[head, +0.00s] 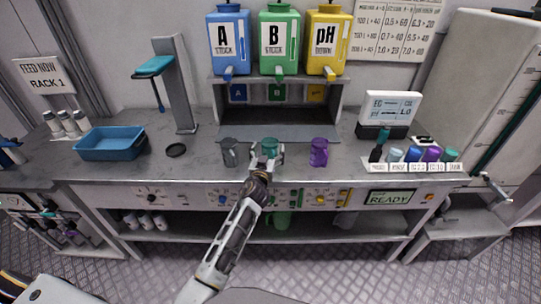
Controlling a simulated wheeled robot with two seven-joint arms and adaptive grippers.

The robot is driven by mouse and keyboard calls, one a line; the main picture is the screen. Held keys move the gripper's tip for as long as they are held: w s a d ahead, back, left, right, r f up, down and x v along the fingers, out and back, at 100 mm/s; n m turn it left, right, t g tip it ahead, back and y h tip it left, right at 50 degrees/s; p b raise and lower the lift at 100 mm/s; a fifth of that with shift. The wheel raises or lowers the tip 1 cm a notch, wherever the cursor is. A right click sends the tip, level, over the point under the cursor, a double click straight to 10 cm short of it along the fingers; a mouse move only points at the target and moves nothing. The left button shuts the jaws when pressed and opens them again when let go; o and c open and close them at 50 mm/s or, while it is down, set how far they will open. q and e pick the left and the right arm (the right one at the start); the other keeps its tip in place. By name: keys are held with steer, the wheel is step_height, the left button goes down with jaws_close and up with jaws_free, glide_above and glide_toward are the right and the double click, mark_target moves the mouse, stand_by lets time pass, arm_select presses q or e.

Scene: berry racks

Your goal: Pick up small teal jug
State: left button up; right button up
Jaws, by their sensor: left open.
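The small teal jug (269,146) stands on the grey counter, between a dark grey jug (229,152) and a purple jug (318,152). My left gripper (267,157) is open at the teal jug, with its fingers close to the jug's sides. I cannot tell whether they touch it. The gripper hides the jug's lower part. My right gripper is not in view.
Blue, green and yellow dispensers (279,40) stand on a shelf behind the jugs. A blue tray (110,144) and a black disc (176,150) lie to the left. Small coloured containers (431,154) stand at right near a display (388,108). Control knobs (293,198) line the counter front.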

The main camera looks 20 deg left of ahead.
mark_target(269, 145)
arm_select(q)
steer(key=shift+w+r, duration=0.1)
steer(key=shift+w, duration=0.65)
steer(key=shift+w+a, duration=0.15)
steer(key=shift+w, duration=0.5)
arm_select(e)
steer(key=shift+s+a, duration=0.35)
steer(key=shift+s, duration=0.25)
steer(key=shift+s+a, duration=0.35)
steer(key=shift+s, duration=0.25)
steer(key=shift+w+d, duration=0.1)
